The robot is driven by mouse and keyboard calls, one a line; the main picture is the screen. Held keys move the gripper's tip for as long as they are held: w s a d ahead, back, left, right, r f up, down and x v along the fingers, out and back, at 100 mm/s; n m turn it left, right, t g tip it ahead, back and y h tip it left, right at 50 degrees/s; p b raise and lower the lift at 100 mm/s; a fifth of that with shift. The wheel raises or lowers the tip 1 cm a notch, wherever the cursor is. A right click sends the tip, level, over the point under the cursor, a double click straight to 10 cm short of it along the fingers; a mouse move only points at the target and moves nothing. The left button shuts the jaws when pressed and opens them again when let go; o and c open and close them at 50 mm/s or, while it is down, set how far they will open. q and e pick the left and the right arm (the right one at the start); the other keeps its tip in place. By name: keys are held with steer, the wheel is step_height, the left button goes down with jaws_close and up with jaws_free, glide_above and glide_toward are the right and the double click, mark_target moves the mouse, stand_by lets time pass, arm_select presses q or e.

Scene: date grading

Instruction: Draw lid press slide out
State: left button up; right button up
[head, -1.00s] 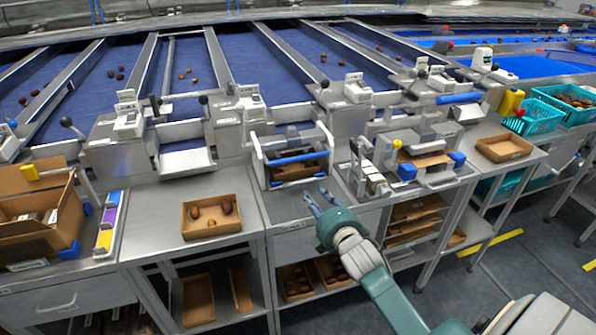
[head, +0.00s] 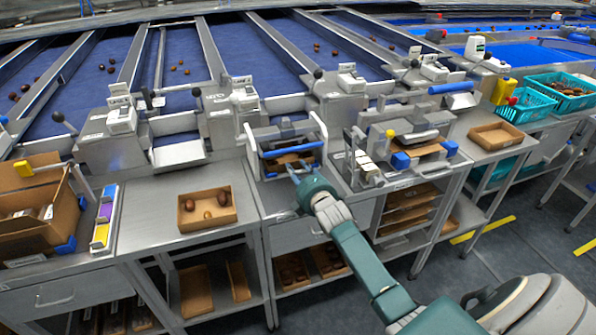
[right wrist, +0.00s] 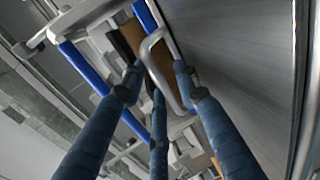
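The lid press (head: 253,140) is a pale frame with a blue bar across it, standing on the metal bench. Brown cardboard shows inside it, under the bar. My right gripper (head: 294,175) is at the front of this press. In the right wrist view its three dark blue fingers (right wrist: 165,85) are spread. A grey U-shaped handle (right wrist: 172,42) at the press front reaches between the fingertips. I see no clear grip on it; contact cannot be told. The slide itself is mostly hidden by the fingers and frame. My left gripper is not in view.
A second station (head: 400,160) with blue blocks stands to the right. An open cardboard tray (head: 188,222) with several dates lies on the left bench. A larger carton (head: 60,240) is at far left. Another cardboard tray (head: 515,140) and teal baskets (head: 530,107) are at right.

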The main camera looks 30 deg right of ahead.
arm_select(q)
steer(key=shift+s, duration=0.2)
arm_select(e)
steer(key=shift+c, duration=0.8)
jaws_close()
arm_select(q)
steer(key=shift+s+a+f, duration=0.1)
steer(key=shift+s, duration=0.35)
